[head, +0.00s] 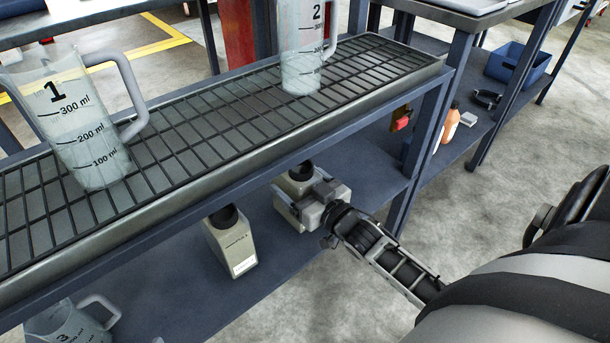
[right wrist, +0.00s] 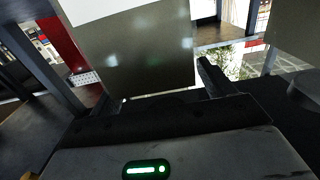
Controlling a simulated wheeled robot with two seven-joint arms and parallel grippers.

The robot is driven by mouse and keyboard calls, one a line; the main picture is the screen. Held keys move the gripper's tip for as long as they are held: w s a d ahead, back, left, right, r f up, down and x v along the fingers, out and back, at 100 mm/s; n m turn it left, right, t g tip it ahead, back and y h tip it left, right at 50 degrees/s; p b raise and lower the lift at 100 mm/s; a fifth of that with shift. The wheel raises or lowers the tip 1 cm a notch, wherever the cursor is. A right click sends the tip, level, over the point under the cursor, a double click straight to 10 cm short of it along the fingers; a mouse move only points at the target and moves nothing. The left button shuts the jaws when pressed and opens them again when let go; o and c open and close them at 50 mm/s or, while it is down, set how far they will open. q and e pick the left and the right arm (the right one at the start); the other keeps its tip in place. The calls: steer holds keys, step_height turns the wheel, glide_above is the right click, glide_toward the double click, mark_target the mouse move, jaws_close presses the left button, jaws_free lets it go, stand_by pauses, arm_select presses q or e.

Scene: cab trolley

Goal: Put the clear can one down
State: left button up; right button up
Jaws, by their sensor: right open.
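The clear can one (head: 85,125) is a see-through jug marked 1 with a handle. It stands on the ribbed upper shelf (head: 190,150) at the left, and no gripper touches it. A clear can marked 2 (head: 300,50) stands further back on that shelf. A clear can marked 3 (head: 65,325) is on the lower level, cut off by the bottom edge. My right gripper (head: 295,205) is open at the lower shelf, close to a beige bottle (head: 300,175). A beige surface (right wrist: 150,50) fills much of the right wrist view ahead of the fingers; contact cannot be told. My left gripper is out of view.
Another beige bottle (head: 230,240) with a black cap stands on the lower shelf (head: 180,290), left of my right gripper. The upper shelf's front rim overhangs this level. An orange bottle (head: 447,125) and a blue bin (head: 518,62) are on the neighbouring bench.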

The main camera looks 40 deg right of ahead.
steer(key=shift+s, duration=0.4)
arm_select(q)
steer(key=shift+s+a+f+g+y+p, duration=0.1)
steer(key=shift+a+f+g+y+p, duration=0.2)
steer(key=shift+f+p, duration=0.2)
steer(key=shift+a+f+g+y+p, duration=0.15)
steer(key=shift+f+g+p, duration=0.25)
steer(key=shift+p, duration=0.2)
arm_select(e)
steer(key=s+d, duration=0.1)
steer(key=s, duration=1)
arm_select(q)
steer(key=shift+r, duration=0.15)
arm_select(e)
steer(key=shift+s, duration=0.1)
